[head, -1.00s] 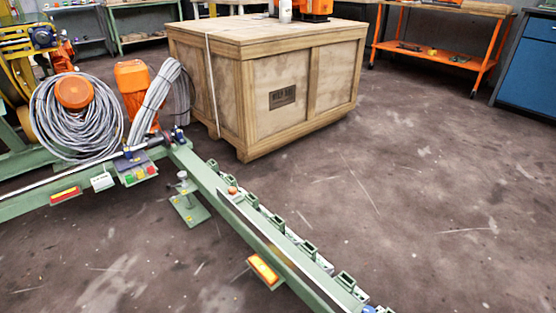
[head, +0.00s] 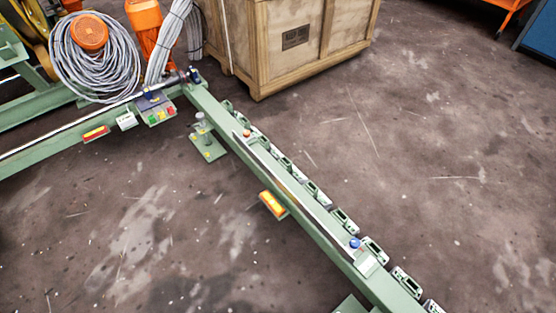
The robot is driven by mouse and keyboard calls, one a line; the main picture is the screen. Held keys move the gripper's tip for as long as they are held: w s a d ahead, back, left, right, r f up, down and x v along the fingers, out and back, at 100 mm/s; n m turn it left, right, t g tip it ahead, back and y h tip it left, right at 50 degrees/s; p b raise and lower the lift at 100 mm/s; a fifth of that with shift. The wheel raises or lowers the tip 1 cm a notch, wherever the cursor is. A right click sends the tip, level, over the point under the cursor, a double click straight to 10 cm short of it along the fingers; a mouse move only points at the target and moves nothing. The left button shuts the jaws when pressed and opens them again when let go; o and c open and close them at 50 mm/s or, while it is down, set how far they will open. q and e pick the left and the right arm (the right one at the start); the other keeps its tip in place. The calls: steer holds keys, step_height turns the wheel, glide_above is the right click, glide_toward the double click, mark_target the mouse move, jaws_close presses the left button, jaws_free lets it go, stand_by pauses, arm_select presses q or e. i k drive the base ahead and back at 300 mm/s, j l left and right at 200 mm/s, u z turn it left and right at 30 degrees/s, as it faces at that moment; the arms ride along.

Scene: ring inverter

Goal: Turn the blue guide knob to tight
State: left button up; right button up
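A small blue knob (head: 354,243) sits on top of the long green rail (head: 235,128), toward its near end at the lower right. Another blue part (head: 193,75) shows at the rail's far end, by the corner with the left-hand beam. I cannot tell from here which of the two is the guide knob, nor how tight either is. An orange knob (head: 247,133) sits on the rail between them. Neither of my grippers is in view.
Several green brackets (head: 344,221) line the rail's right side. A control box (head: 158,113) with coloured buttons hangs on the left beam. A wooden crate (head: 292,74) and a grey cable coil (head: 112,70) stand behind. The floor right of the rail is clear.

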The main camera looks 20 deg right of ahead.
mark_target(354, 242)
steer(key=l+z, duration=0.1)
steer(key=z, duration=0.75)
steer(key=k+l, duration=0.05)
